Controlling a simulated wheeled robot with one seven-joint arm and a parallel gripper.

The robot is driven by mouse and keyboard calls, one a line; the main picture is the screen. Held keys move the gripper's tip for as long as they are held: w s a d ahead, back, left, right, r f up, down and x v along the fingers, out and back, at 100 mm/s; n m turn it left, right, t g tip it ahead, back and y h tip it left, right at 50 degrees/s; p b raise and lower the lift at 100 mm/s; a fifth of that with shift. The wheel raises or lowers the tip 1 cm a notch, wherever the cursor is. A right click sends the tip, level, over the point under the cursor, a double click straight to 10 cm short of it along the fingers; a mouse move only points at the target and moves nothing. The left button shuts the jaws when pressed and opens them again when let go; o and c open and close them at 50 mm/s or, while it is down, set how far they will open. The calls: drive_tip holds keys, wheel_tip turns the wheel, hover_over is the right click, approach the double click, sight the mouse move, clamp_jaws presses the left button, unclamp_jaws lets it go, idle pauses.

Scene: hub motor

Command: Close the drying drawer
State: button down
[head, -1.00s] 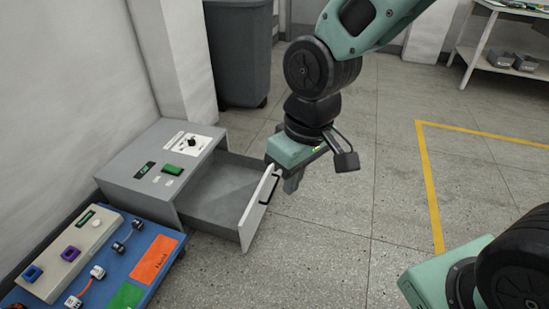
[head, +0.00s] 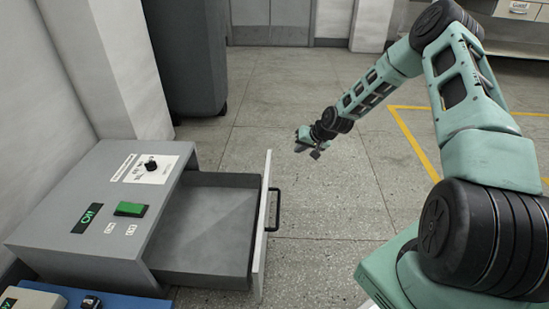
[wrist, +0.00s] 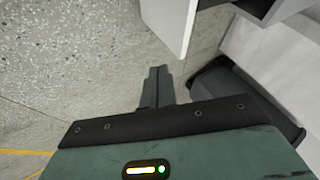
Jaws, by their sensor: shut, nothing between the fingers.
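The drying drawer (head: 210,220) is pulled out of a grey box unit (head: 105,185) and stands open and empty. Its pale front panel (head: 262,225) has a black handle (head: 275,209) on the outer face. My gripper (head: 302,143) is beyond the drawer, to the right of its front and apart from it. In the wrist view, my gripper's fingers (wrist: 157,85) are together with nothing between them. The drawer front (wrist: 168,22) shows at the top of that view, with the handle out of sight.
The unit's top has a green button (head: 130,209), a lit display (head: 87,217) and a knob (head: 151,165). A dark bin (head: 187,60) stands behind by the wall. A blue board (head: 125,300) lies at bottom left. The floor right of the drawer is clear.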

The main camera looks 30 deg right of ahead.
drive_tip(key=w+a+f+b, duration=0.5)
drive_tip(key=w+f+b, duration=0.2)
drive_tip(key=shift+w+f+b, duration=0.3)
drive_tip(key=shift+w+f, duration=0.05)
drive_tip(key=shift+a, duration=0.15)
